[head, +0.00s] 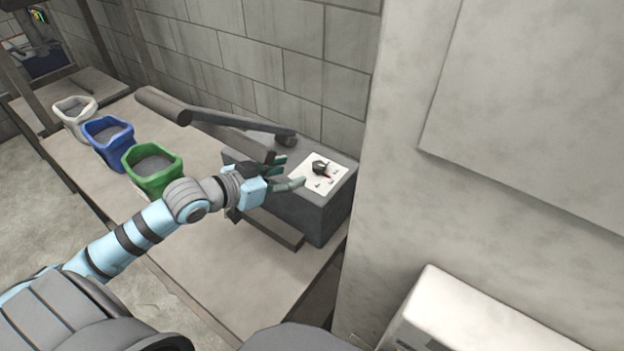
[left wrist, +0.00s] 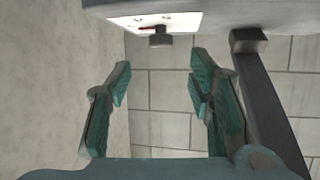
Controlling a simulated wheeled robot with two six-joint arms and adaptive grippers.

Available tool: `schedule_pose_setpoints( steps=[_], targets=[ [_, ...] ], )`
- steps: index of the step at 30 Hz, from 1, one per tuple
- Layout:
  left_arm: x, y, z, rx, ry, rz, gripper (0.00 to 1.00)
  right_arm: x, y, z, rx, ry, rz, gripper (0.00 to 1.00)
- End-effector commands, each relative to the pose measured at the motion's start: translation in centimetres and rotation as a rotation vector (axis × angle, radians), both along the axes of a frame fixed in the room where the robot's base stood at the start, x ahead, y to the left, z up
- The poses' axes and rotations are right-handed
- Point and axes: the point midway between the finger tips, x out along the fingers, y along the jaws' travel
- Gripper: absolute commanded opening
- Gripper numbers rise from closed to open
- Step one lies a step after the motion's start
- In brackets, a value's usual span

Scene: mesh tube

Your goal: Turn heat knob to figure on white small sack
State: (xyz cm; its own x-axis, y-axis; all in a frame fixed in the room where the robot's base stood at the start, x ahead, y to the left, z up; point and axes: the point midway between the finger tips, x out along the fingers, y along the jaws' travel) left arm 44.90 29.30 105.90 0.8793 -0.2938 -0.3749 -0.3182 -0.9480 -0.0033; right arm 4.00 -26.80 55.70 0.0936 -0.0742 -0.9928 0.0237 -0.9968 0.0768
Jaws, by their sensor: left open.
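The heat knob (head: 320,168) is a dark knob with a red mark on a white dial plate (head: 335,171), set on top of a dark grey box (head: 316,215). The knob also shows in the left wrist view (left wrist: 160,39), under the plate's edge. My left gripper (head: 291,172) is open and empty, just left of the dial plate and apart from the knob. The small white sack (head: 74,112) stands at the far left of the bench, filled with grey material. The figures on the dial are too small to read. My right gripper is not in view.
A blue sack (head: 108,139) and a green sack (head: 153,169) stand beside the white one on the bench (head: 228,265). A dark bar with a cylindrical end (head: 163,104) lies behind my left gripper. Walls close off the back and right.

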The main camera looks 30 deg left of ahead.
Motion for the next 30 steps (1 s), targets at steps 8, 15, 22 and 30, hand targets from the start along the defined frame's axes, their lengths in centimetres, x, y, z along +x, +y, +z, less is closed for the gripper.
schedule_pose_setpoints(
  steps=[8,15,22,30],
  targets=[
    [5.5,-2.1,-2.3,-0.009,0.001,-0.001,0.47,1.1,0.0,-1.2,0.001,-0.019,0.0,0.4],
    [7.3,-2.6,-3.0,-0.002,0.002,-0.002,0.47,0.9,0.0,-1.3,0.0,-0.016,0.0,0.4],
    [7.3,-2.6,-3.0,0.0,0.002,-0.002,0.44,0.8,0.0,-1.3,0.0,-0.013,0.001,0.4],
    [7.3,-2.6,-3.0,0.0,0.002,-0.001,0.01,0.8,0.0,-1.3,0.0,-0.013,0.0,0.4]
  ],
)
